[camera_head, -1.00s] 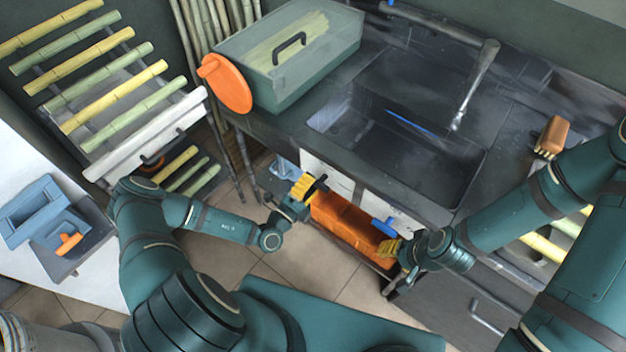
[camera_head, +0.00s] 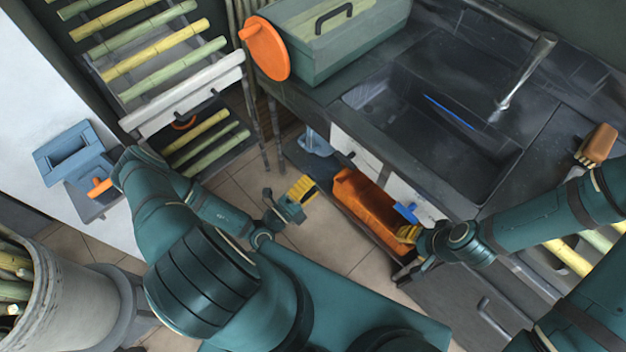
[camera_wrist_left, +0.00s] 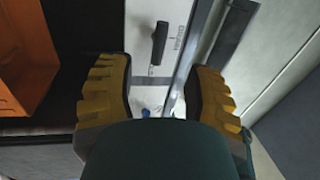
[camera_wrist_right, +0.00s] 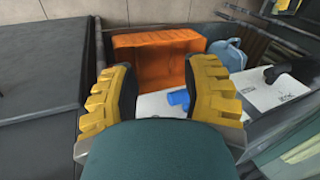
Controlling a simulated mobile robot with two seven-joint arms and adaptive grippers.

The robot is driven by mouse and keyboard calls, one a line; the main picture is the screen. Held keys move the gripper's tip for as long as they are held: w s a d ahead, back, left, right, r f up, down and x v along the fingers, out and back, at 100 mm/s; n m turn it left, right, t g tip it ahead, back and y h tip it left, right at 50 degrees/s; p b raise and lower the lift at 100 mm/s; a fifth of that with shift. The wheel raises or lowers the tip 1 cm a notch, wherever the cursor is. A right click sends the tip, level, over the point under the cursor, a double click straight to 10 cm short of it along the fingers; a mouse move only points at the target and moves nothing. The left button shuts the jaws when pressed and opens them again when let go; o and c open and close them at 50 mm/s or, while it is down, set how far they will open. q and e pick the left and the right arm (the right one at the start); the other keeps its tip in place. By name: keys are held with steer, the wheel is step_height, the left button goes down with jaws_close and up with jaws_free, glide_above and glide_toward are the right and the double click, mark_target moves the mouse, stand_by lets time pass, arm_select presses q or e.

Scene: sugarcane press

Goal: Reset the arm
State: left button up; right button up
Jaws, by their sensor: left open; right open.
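My left gripper (camera_head: 301,189) has yellow ridged fingers and hangs over the floor, left of the orange bin and apart from it. In the left wrist view its fingers (camera_wrist_left: 160,100) are spread with nothing between them. My right gripper (camera_head: 408,234) is at the right end of the orange bin (camera_head: 366,203), by a blue handle (camera_head: 405,211). In the right wrist view its fingers (camera_wrist_right: 165,100) are apart, with the bin and the blue handle beyond them. I cannot tell in the head view whether the right fingers touch the bin.
A counter with a sink (camera_head: 450,115) and faucet (camera_head: 525,75) lies behind. A brush (camera_head: 598,143) is at right. A bamboo rack (camera_head: 165,60), blue device (camera_head: 75,155) and cane bucket (camera_head: 60,300) are at left.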

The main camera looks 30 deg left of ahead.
arm_select(q)
steer(key=s+d+r+m+g+h, duration=0.2)
steer(key=s+d+m+g+h, duration=0.25)
steer(key=d+m+g, duration=0.35)
steer(key=s+d+r+m+g+h, duration=0.1)
steer(key=s+d+m+g+h, duration=0.2)
steer(key=d+m+g+h, duration=0.5)
steer(key=s+a+f+m+g+y, duration=0.25)
steer(key=s+m+g+y, duration=0.5)
steer(key=m, duration=0.85)
steer(key=w+a+r+m+t+y, duration=0.1)
steer(key=w+r+m+t+y, duration=0.1)
steer(key=m, duration=0.6)
steer(key=w+a+r+m+t+y, duration=0.2)
steer(key=w+m+t+y, duration=0.2)
steer(key=w+m+y, duration=0.2)
steer(key=w+m, duration=0.1)
steer(key=m, duration=0.1)
steer(key=shift+w+r+m, duration=0.3)
steer(key=shift+w+r, duration=0.1)
